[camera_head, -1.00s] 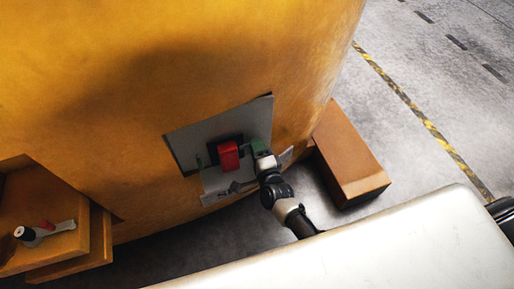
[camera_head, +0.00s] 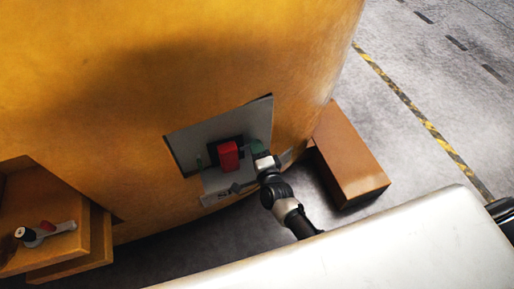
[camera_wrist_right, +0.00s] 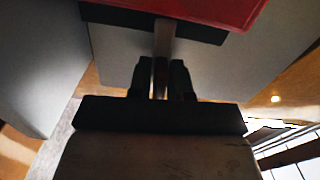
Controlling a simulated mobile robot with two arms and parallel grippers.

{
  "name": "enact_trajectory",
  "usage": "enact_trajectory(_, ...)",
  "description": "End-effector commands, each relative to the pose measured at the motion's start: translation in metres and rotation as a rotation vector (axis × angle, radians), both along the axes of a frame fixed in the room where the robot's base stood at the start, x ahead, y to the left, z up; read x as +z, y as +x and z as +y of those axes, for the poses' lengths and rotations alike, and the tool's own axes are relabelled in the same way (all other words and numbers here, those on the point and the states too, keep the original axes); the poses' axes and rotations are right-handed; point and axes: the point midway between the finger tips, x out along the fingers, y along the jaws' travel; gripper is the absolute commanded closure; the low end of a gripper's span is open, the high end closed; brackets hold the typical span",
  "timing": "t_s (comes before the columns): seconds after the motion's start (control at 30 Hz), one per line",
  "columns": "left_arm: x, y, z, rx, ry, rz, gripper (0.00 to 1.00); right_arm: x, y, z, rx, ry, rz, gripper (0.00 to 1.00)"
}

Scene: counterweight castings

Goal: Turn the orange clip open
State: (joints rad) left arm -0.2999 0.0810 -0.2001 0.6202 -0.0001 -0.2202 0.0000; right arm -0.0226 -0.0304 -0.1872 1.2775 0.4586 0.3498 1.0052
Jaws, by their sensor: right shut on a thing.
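A red block (camera_head: 228,155) stands on a dark base on the grey panel (camera_head: 190,140) set into the big yellow casting. It also shows at the top of the right wrist view (camera_wrist_right: 205,8). My right gripper (camera_head: 260,154) is at the panel, just right of the red block. In the right wrist view its two black fingers (camera_wrist_right: 160,80) are shut on a thin strip (camera_wrist_right: 164,40), tan-grey above and reddish between the fingers. I cannot tell for sure whether this strip is the orange clip. No other clear orange clip shows. My left gripper is not in view.
A brown box (camera_head: 345,160) stands on the floor right of the casting. A white-and-dark tool (camera_head: 45,232) with a red part lies on an orange-brown ledge at the lower left. A broad white surface (camera_head: 380,250) fills the front.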

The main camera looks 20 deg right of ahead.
Motion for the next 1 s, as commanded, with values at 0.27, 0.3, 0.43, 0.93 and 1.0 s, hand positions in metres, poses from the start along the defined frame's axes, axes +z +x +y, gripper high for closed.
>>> enact_trajectory(0.27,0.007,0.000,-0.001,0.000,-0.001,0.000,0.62,0.000,-0.001,0.001,0.001,-0.220,-0.004,1.00)
enact_trajectory(0.3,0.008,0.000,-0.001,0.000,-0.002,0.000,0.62,0.000,-0.001,0.001,0.001,-0.257,-0.006,1.00)
enact_trajectory(0.43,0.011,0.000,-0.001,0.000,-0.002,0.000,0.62,0.000,-0.001,0.001,0.001,-0.382,-0.009,1.00)
enact_trajectory(0.93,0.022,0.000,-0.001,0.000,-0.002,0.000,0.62,0.000,-0.001,0.001,0.002,-0.858,-0.025,1.00)
enact_trajectory(1.0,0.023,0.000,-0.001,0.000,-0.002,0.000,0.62,-0.001,-0.001,0.001,0.002,-0.924,-0.027,1.00)
